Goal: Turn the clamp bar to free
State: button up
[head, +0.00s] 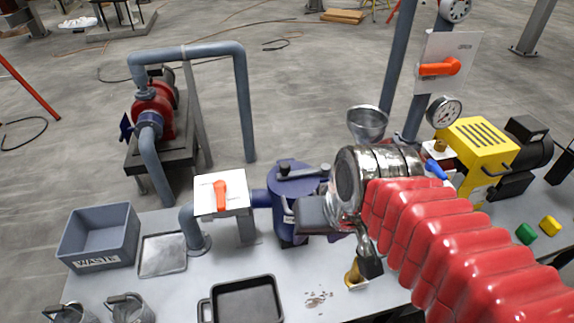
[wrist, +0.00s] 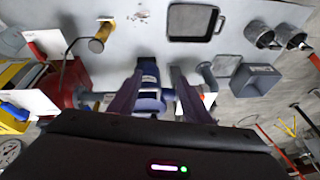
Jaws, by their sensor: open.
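The blue filter housing (head: 287,215) stands on the bench at the centre of the head view. A dark clamp bar (head: 302,172) with a rounded knob lies across its lid, its end pointing right. My gripper (wrist: 158,70) is open in the wrist view, its two fingers on either side of the blue housing (wrist: 149,72). Nothing is held between them. In the head view my gripper's dark body hides part of the housing's right side, and the fingertips are hard to make out. The bar is not clear in the wrist view, so contact cannot be told.
A white panel with an orange handle (head: 220,194) stands close left of the housing. A black tray (head: 245,302), a grey waste bin (head: 100,238) and a metal tray (head: 162,254) are on the bench. A yellow pump (head: 478,157), a funnel (head: 367,123) and a gauge (head: 444,112) stand right.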

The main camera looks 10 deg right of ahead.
notch_tip(320, 180, down, 3)
jog(key=a+m+g+y, duration=0.2)
jog(key=m, duration=0.1)
jog(key=m+t+y, duration=1)
jog(key=m+t, duration=0.1)
jog(key=m, duration=1.2)
send_near(285, 164)
jog(key=v, duration=0.4)
jog(key=shift+w, duration=0.1)
jog(key=shift+a+r, duration=0.1)
jog(key=x, duration=1.3)
jog(key=shift+w+a+f, duration=0.25)
jog(key=shift+a+f, duration=0.05)
jog(key=shift+f, duration=0.05)
